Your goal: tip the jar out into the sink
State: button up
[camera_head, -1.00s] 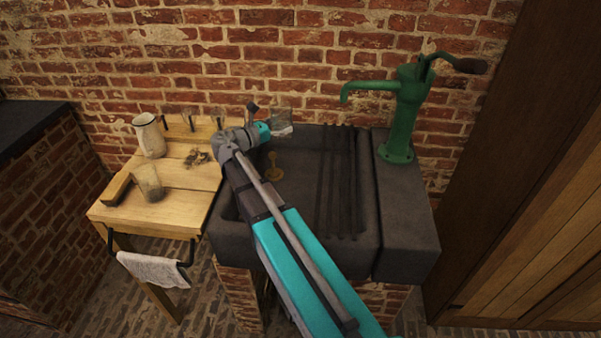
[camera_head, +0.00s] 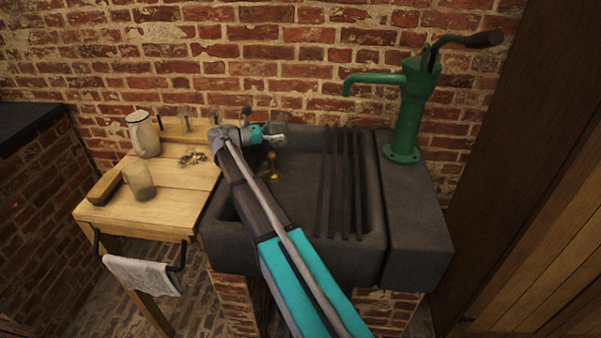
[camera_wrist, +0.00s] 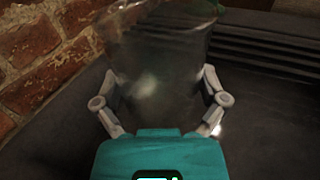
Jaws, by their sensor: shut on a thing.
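My gripper (camera_wrist: 160,107) is shut on a clear glass jar (camera_wrist: 155,45), with a finger on each side of it in the wrist view. In the head view the jar (camera_head: 277,130) is over the back left part of the dark stone sink (camera_head: 300,245), beside the brick wall. It looks tipped well over to the side, though its exact tilt is hard to tell. I cannot make out any contents in it. A brass fitting (camera_head: 274,166) stands in the basin below the gripper.
A wooden table (camera_head: 150,212) at the left holds a pitcher (camera_head: 144,135), another glass jar (camera_head: 139,181), a brush-like block (camera_head: 104,186) and small dark pieces (camera_head: 192,158). A green pump (camera_head: 408,115) stands right of the basin. Dark bars (camera_head: 342,185) lie across the basin's right part.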

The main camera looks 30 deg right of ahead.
jog(key=shift+s+f+m, duration=0.1)
jog(key=shift+s+m, duration=0.05)
jog(key=shift+m, duration=0.15)
jog(key=shift+s+d+f+m+y, duration=0.1)
jog(key=shift+s+f+m+y, duration=0.1)
jog(key=shift+s+m+y, duration=0.3)
jog(key=m+p, duration=0.1)
jog(key=r+p, duration=0.1)
jog(key=shift+s+d+m+t+p, duration=0.1)
jog(key=shift+s+m+t+p, duration=0.2)
jog(key=shift+s+m+p, duration=0.1)
jog(key=shift+s+f+m+y, duration=0.3)
jog(key=shift+f+m, duration=0.1)
jog(key=shift+m, duration=0.1)
jog(key=m+t+p, duration=0.1)
jog(key=m, duration=0.1)
jog(key=s+m+t+y+p, duration=0.1)
jog(key=m, duration=0.1)
jog(key=m+t+y+p, duration=0.1)
jog(key=m, duration=0.1)
jog(key=shift+s+d+f, duration=0.2)
jog(key=shift+f, duration=0.05)
jog(key=shift+r+m+t+p, duration=0.25)
jog(key=shift+m+t+p, duration=0.1)
jog(key=shift+t, duration=0.15)
